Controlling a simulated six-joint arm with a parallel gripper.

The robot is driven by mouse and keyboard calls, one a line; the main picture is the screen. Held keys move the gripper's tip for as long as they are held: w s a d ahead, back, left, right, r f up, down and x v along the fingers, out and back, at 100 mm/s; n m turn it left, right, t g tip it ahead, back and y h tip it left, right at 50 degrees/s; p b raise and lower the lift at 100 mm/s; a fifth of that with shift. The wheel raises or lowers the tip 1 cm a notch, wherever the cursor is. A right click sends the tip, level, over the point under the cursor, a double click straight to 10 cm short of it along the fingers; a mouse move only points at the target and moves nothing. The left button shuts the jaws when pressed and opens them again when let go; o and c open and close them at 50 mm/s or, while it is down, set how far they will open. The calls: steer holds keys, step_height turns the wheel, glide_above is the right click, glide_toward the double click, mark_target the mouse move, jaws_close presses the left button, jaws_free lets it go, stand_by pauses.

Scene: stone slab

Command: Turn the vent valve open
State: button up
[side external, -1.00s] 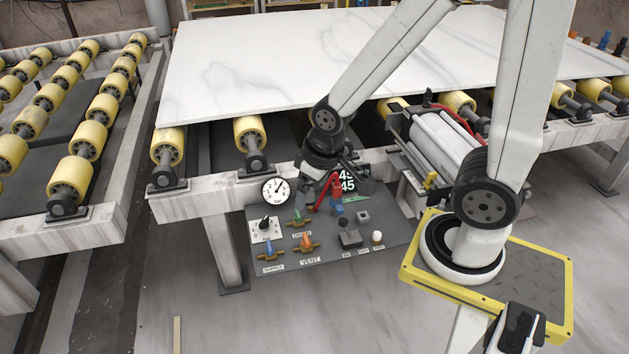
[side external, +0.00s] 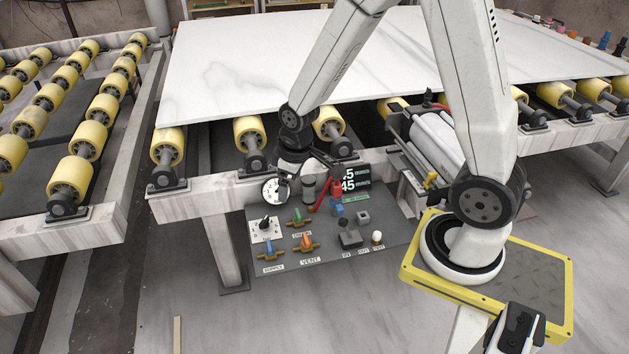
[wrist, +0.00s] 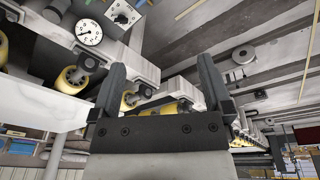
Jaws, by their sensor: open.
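The vent valve (side external: 306,242) has an orange handle on a brass body. It sits on the grey panel (side external: 385,235), just above its VENT label (side external: 310,261). I cannot clearly tell its handle angle at this size. My gripper (side external: 284,185) hangs above the back of the panel by the gauge, behind and apart from the vent valve. In the wrist view my gripper (wrist: 160,85) shows two dark fingers spread wide with nothing between them. The vent valve cannot be made out in the wrist view.
The blue-handled supply valve (side external: 269,253) stands left of the vent valve, and a green-handled valve (side external: 297,216) stands behind it. A pressure gauge (side external: 270,190), selector dial (side external: 265,228) and joystick box (side external: 350,238) are also here. The white slab (side external: 240,70) lies on rollers behind the panel.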

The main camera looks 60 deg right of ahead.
steer(key=w+d+f+n, duration=0.2)
steer(key=w+d+f, duration=0.2)
steer(key=f, duration=0.2)
steer(key=n+g, duration=0.2)
steer(key=n, duration=0.3)
glide_above(306, 238)
step_height(306, 238, down, 23)
steer(key=shift+w+r, duration=0.15)
steer(key=shift+d+f, duration=0.1)
steer(key=shift+f, duration=0.2)
steer(key=shift+f, duration=0.1)
steer(key=shift+f, duration=3.75)
